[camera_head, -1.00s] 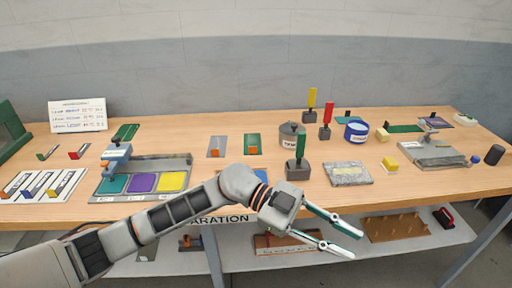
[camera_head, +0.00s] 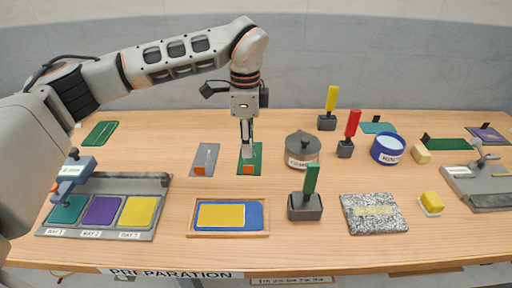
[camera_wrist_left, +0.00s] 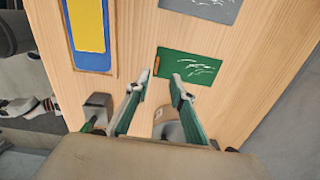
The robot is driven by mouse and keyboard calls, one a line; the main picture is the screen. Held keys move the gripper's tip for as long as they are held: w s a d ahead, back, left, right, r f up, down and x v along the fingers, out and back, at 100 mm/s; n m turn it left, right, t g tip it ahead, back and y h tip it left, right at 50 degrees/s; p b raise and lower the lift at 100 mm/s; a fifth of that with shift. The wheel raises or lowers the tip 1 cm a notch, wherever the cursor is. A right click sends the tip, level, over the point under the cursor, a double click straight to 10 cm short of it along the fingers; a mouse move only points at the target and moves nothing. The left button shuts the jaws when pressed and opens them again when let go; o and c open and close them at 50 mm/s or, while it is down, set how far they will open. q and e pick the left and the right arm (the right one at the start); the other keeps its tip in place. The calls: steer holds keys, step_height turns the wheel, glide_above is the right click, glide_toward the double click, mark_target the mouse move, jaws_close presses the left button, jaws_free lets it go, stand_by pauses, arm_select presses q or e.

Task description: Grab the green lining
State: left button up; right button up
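The green lining (camera_head: 258,163) is a flat dark green sheet with a small orange tab (camera_head: 249,170) at its near end, lying on the wooden table. In the left wrist view the green lining (camera_wrist_left: 192,67) has white marks, and its orange tab shows at its left end. My left gripper (camera_head: 247,147) points down over it and hides part of it. In the left wrist view the left gripper (camera_wrist_left: 160,78) is open and empty, with the tab just beyond the gap between its fingertips. Contact is not visible. My right gripper is not in view.
A grey sheet with an orange tab (camera_head: 205,160) lies to the left, and a grey lidded pot (camera_head: 302,149) stands close on the right. A wooden frame (camera_head: 196,231) with yellow and blue sheets is in front. A block with a green handle (camera_head: 311,180) stands front right.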

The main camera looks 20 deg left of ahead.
mark_target(249, 166)
arm_select(q)
steer(key=shift+a+f, duration=0.15)
steer(key=shift+f, duration=0.3)
steer(key=shift+s+f, duration=0.25)
steer(key=shift+f, duration=0.55)
steer(key=f, duration=0.3)
steer(key=f+p, duration=0.1)
steer(key=shift+s+d+f, duration=0.15)
steer(key=shift+d, duration=0.1)
steer(key=shift+f, duration=0.3)
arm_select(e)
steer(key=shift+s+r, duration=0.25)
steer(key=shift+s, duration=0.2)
arm_select(q)
jaws_close()
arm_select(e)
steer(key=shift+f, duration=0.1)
